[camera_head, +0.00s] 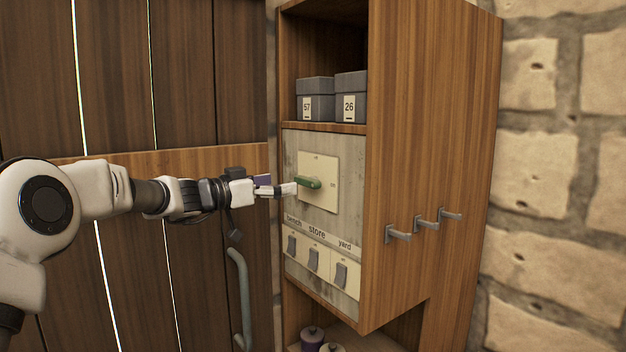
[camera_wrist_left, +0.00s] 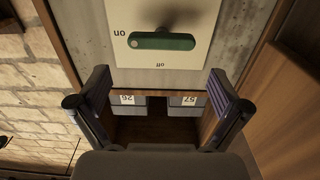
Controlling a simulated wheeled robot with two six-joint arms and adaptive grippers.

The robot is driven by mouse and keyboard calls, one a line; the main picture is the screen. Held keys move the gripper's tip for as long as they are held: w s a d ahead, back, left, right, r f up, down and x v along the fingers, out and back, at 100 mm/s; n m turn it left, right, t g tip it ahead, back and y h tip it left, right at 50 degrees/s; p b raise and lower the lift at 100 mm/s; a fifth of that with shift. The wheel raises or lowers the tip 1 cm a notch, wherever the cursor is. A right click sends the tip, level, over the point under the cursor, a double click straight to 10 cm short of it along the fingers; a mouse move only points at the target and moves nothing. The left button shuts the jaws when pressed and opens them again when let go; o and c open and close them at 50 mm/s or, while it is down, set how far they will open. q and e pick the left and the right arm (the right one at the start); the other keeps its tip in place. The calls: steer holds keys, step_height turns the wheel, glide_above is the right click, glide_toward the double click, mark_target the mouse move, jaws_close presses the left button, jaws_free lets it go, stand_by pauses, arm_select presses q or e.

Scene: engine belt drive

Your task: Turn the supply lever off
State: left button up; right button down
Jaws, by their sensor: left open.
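The supply lever (camera_head: 309,183) is a green handle on a cream plate (camera_head: 320,204) in the upper part of the grey panel. It lies level, in line with the "on" mark at the plate's side; the "off" mark is at the top. In the left wrist view, turned upside down, the lever (camera_wrist_left: 165,42) lies across the plate (camera_wrist_left: 205,14). My left gripper (camera_head: 290,188) is close beside the lever in the head view. In the wrist view its fingers (camera_wrist_left: 160,84) are spread with nothing between them, and the lever is beyond their tips. My right gripper does not show.
Below the plate are several small switches (camera_head: 314,262) labelled bench, store and yard. Grey boxes (camera_head: 316,104) stand on the shelf above. Several hooks (camera_head: 425,222) stick out of the cabinet's wooden side (camera_head: 420,120). A door handle (camera_head: 240,290) is below my left arm.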

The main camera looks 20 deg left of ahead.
mark_target(304, 183)
arm_select(q)
steer(key=p+x, duration=0.4)
steer(key=x, duration=0.3)
steer(key=shift+w+a+f, duration=0.1)
steer(key=shift+a, duration=0.1)
steer(key=shift+w+d+f+p, duration=0.2)
steer(key=shift+w+d+p, duration=0.15)
steer(key=shift+d+p, duration=0.1)
steer(key=shift+a, duration=0.1)
steer(key=c, duration=0.8)
steer(key=shift+f, duration=0.1)
